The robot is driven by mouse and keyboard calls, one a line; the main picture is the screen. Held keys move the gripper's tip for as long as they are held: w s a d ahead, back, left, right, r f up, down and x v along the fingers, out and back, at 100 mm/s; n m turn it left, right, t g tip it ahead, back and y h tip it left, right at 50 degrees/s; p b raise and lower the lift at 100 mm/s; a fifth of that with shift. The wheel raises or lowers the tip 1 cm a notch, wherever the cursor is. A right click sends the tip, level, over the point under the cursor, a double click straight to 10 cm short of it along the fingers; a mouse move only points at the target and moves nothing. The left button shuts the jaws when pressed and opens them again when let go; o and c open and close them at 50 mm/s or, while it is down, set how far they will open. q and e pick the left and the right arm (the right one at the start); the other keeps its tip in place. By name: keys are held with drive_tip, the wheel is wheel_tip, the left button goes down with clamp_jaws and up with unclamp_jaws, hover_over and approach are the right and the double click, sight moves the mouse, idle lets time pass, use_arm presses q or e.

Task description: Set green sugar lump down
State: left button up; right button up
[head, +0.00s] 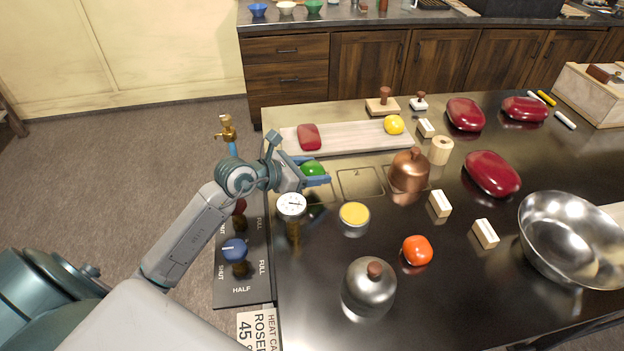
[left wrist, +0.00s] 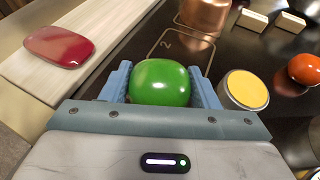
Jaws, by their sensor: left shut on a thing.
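The green sugar lump (head: 313,169) is a rounded, glossy green piece. It sits between the blue fingers of my left gripper (head: 314,175), which is shut on it near the left edge of the dark counter. In the left wrist view the green lump (left wrist: 160,83) fills the space between the two fingers (left wrist: 163,88). A marked square with a "2" (head: 359,184) lies just right of the gripper. I cannot tell whether the lump touches the counter. My right gripper is not in view.
A pale board (head: 350,137) behind the gripper carries a red piece (head: 309,137) and a yellow one (head: 394,125). A copper pot (head: 409,171), a yellow-topped tin (head: 354,217) and a pressure gauge (head: 291,205) stand close by. A steel bowl (head: 571,238) is at the right.

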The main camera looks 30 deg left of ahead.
sight(312, 190)
use_arm(q)
wheel_tip(312, 190, down, 3)
drive_tip(key=shift+f+p, duration=0.2)
drive_tip(key=shift+p, duration=0.1)
drive_tip(key=shift+f, duration=0.2)
drive_tip(key=o, duration=1)
drive_tip(key=shift+o, duration=0.2)
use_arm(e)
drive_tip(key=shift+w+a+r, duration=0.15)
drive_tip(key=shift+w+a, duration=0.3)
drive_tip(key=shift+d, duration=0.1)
use_arm(q)
drive_tip(key=shift+r, duration=0.1)
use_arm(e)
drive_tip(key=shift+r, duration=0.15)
